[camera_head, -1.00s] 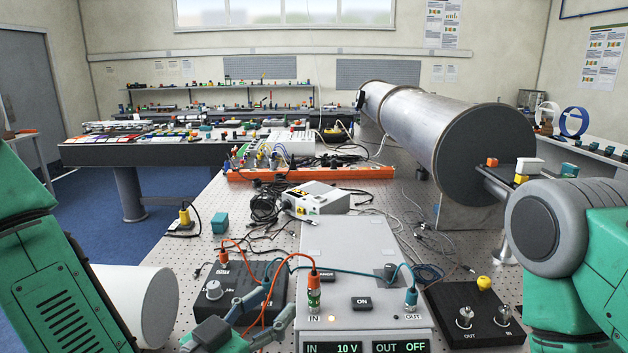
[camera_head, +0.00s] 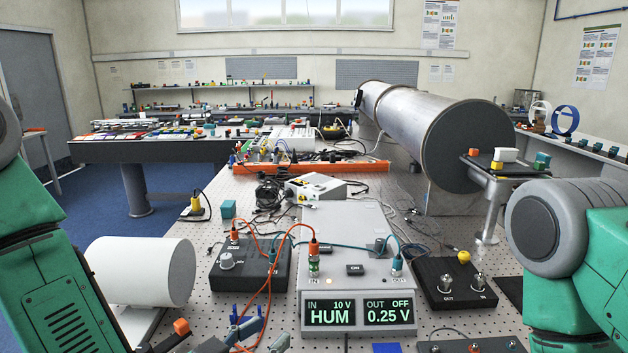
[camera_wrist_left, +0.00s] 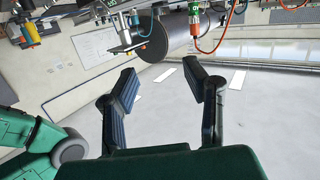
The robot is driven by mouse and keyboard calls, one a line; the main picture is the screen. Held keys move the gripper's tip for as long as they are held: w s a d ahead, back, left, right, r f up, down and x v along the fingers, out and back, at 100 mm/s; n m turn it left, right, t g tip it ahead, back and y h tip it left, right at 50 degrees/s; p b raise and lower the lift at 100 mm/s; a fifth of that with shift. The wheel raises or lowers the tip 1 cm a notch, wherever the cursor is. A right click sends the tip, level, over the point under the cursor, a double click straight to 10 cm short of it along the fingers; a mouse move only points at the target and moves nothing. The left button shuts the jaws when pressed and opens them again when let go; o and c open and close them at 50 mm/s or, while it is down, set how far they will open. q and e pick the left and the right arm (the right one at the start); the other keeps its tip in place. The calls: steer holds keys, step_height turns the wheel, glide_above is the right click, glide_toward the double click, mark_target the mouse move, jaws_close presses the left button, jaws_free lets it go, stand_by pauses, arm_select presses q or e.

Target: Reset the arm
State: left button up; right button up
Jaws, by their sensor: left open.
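My left arm (camera_head: 62,290), green, comes in from the left. My left gripper (camera_head: 262,332) is low in the head view, partly cut off by the bottom edge, in front of the black knob box. In the left wrist view the left gripper (camera_wrist_left: 160,75) has its two dark fingers spread wide, with nothing held between them. My right arm (camera_head: 570,240) shows at the right with its grey joint. My right gripper is out of view.
A grey test box (camera_head: 350,245) shows "IN 10 V HUM" and "OUT OFF 0.25 V". Orange leads (camera_head: 268,300) hang close to my left gripper. Also near are a white cylinder (camera_head: 140,272), a knob box (camera_head: 235,270), a black socket box (camera_head: 455,283) and a large metal pipe (camera_head: 430,125).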

arm_select(q)
steer(key=s+f, duration=0.1)
steer(key=f, duration=0.1)
steer(key=a+f+g+y, duration=0.1)
steer(key=f, duration=0.2)
steer(key=s+a+f+g, duration=0.1)
steer(key=f, duration=0.1)
steer(key=shift+s+a+f+n+y, duration=0.1)
steer(key=shift+s+f+n+y, duration=0.05)
steer(key=shift+s+n+y, duration=0.2)
steer(key=s+a+f+n+g+y, duration=0.6)
steer(key=s+a+f+g, duration=0.4)
steer(key=s+a+f, duration=1)
step_height(320, 180, down, 11)
steer(key=s+d+y+b, duration=0.1)
steer(key=s+b, duration=0.1)
steer(key=b, duration=1)
steer(key=shift+d+m+g, duration=0.3)
steer(key=shift+m+g, duration=0.1)
steer(key=shift+m, duration=0.05)
steer(key=shift+w+r, duration=0.1)
steer(key=shift+w, duration=0.05)
